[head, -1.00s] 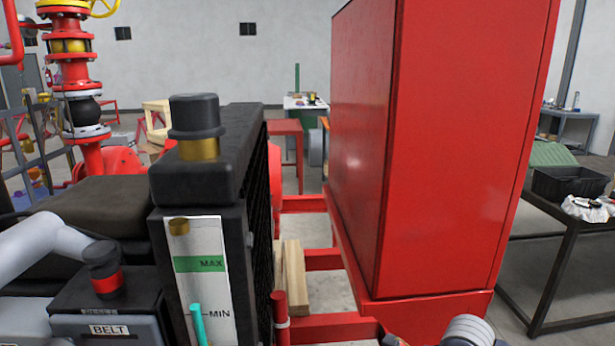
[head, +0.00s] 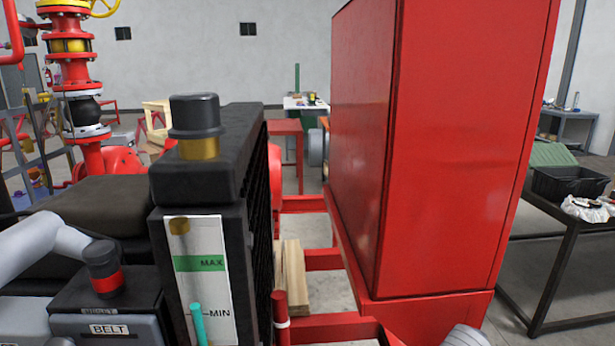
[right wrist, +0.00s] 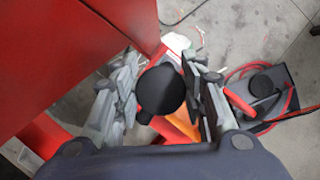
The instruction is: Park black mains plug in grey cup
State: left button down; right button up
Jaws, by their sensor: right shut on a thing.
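In the right wrist view, my right gripper (right wrist: 160,75) is shut on a round, black thing (right wrist: 161,90), which I take to be the black mains plug. Its flat dark face fills the space between the two grey fingers. Its prongs and any cord cannot be made out. I cannot make out the grey cup in either view. In the head view only a grey part of my right arm shows at the bottom edge, and the right gripper is out of that picture. My left gripper is not in view.
A tall red cabinet (head: 450,150) stands right of centre. A black radiator (head: 205,180) with a MAX/MIN gauge stands at left. A dark bench (head: 560,240) with a black tray is at right. A dark box (right wrist: 262,95) with red cables lies below, near bare floor.

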jog(key=shift+d+f+m, duration=0.1)
jog(key=shift+d+m, duration=0.55)
jog(key=shift+m, duration=0.15)
jog(key=shift+d+f+g, duration=0.15)
jog(key=shift+f+g, duration=0.1)
jog(key=shift+g, duration=0.05)
notch_tip(320, 180, down, 10)
jog(key=b, duration=0.6)
jog(key=shift+r+b, duration=0.25)
jog(key=shift+b, duration=0.05)
